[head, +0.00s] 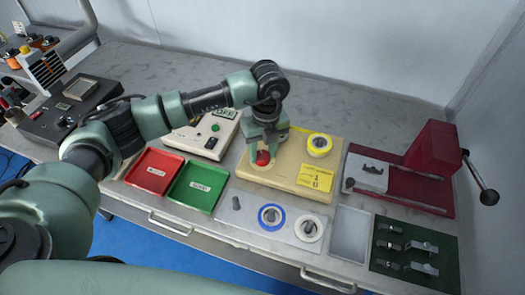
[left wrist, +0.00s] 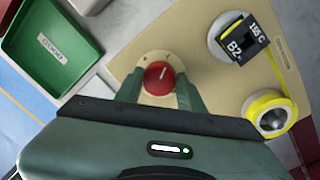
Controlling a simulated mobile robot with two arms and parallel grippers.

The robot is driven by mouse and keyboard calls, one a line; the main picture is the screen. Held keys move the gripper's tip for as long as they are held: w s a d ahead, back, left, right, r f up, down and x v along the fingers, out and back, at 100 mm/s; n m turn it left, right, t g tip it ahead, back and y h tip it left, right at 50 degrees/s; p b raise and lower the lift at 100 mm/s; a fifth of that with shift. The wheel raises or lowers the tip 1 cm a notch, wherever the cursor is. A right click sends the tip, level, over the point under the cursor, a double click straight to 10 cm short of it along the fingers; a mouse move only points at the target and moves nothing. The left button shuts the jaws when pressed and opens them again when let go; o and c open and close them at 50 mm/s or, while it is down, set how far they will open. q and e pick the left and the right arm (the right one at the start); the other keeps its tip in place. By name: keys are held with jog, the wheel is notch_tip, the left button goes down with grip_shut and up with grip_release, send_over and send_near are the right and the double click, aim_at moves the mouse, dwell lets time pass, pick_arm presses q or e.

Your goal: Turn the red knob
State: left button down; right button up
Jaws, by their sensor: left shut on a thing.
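The red knob (head: 262,158) sits on the beige winder base (head: 292,184) in the middle of the table. In the left wrist view the round red knob (left wrist: 159,77) has a pale pointer line and stands on a light dial plate. My left gripper (head: 260,152) comes down over the knob from above. In the left wrist view its two green fingers (left wrist: 159,92) are on either side of the knob, shut on it. My right gripper is not in view.
A yellow tape roll (head: 319,144) sits on the base near the knob. A red tray (head: 154,171) and a green tray (head: 198,186) lie to the left. A red press (head: 433,150) stands at the right. Blue and white rolls lie in front.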

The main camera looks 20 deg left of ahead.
aim_at(264, 155)
pick_arm(q)
jog(key=shift+r, duration=0.1)
jog(key=c, duration=0.9)
grip_release()
jog(key=r+b, duration=0.1)
jog(key=r, duration=0.6)
jog(key=shift+w+d+r+b, duration=0.15)
jog(key=shift+d+r+b, duration=0.05)
jog(key=shift+r+b, duration=0.2)
jog(key=shift+f, duration=0.1)
